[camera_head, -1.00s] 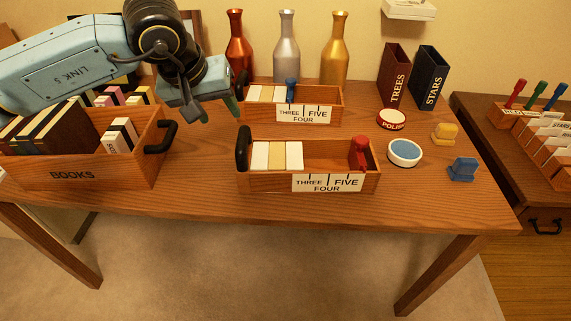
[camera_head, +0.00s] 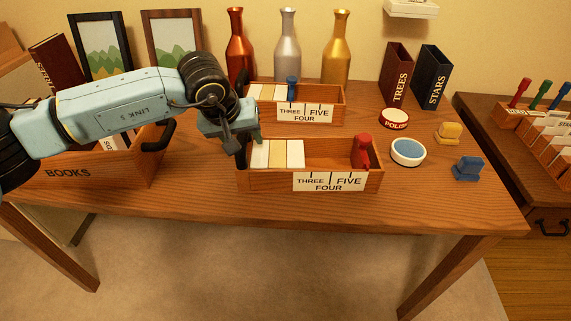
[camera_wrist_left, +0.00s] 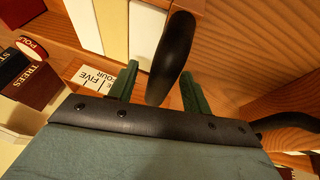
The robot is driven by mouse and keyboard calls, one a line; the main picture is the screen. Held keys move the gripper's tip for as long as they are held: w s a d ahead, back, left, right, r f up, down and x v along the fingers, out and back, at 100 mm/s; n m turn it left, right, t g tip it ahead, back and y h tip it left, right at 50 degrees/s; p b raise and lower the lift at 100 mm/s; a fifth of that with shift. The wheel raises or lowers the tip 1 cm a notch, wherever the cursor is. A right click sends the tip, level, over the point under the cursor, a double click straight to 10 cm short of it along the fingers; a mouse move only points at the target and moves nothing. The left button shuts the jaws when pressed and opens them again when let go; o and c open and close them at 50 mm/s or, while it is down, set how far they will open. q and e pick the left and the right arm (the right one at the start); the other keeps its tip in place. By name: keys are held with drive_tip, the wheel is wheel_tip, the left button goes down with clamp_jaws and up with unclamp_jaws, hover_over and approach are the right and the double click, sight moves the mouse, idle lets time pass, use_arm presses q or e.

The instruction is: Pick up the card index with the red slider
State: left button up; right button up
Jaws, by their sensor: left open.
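The card index with the red slider (camera_head: 210,0) is the front wooden box (camera_head: 265,181) on the desk, with pale cards, a THREE FOUR FIVE label and the red slider (camera_head: 362,151) at its right. My right gripper is not in view.
A similar card index with a blue slider (camera_head: 334,97) stands close behind. The BOOKS crate (camera_head: 110,171) is at the left, under my arm. Bottles (camera_head: 287,55) line the back. A blue-topped round dish (camera_head: 407,153) is right of the box. The desk's front strip is clear.

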use_arm(q)
clamp_jaws()
drive_tip(key=shift+r, duration=0.15)
idle(0.4)
drive_tip(key=shift+r, duration=0.2)
wheel_tip(320, 180, up, 10)
drive_tip(key=shift+f+p, duration=0.2)
drive_tip(key=shift+p, duration=0.8)
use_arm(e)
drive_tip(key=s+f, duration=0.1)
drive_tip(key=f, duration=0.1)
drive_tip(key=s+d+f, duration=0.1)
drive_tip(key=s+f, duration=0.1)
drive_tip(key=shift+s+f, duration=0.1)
use_arm(q)
drive_tip(key=shift+f, duration=0.15)
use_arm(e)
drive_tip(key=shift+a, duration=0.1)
